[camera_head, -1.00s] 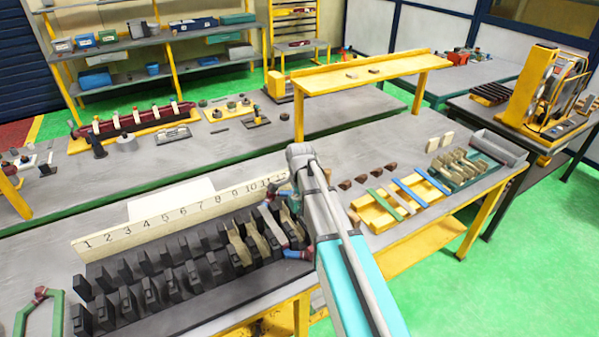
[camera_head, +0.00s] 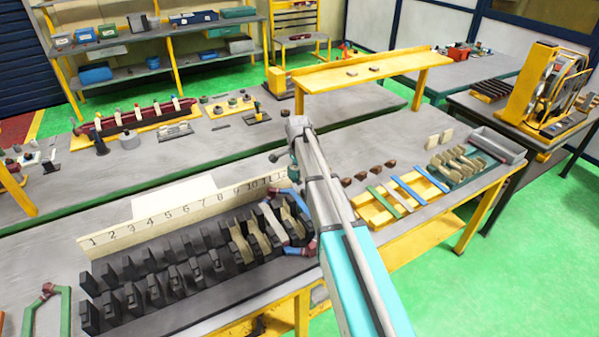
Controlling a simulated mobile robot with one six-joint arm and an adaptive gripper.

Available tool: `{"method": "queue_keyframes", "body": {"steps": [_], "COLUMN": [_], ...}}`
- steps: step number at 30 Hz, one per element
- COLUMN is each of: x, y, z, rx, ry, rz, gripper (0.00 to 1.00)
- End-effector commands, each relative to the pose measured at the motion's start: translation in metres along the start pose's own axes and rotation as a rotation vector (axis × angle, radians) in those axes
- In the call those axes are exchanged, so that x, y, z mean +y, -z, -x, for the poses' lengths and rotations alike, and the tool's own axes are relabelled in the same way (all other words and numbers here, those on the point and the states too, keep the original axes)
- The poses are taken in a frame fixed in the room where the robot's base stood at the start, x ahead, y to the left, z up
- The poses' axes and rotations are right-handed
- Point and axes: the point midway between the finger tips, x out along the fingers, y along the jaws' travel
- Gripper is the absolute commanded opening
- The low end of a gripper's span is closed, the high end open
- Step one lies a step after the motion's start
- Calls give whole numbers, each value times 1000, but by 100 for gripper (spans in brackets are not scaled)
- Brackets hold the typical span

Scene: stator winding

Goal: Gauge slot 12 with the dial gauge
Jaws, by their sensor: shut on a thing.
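The stator slot block (camera_head: 150,318) is a grey block with two rows of dark teeth on the near bench. A cream strip (camera_head: 150,232) behind it numbers the slots from 1 at the left to about 11. The slot 12 end is behind or beside my arm, so I cannot see it clearly. Cream liners (camera_head: 250,238) and a coil with red and blue ends (camera_head: 295,250) sit in the right-end slots. My arm crosses the view; a small dark rounded part (camera_head: 273,157) shows left of it. My gripper's jaws are hidden, and I cannot make out the dial gauge.
A yellow tray (camera_head: 376,215) with blue and green strips lies right of my arm, near brown wedges (camera_head: 376,169). A raised yellow shelf (camera_head: 365,70) stands behind. A green rack (camera_head: 478,172) and grey bin (camera_head: 497,145) are at the right. A green coil frame (camera_head: 65,305) is at the left.

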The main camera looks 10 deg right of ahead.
Motion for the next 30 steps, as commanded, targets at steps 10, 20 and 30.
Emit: {"method": "queue_keyframes", "body": {"steps": [10, 20, 30], "x": [0, 0, 0], "y": [0, 1, 1], "z": [-4, -17, -32], "rx": [0, 0, 0], "ry": [0, 0, 0], "rz": [-1, -1, -2], "gripper": [12, 12, 12]}}
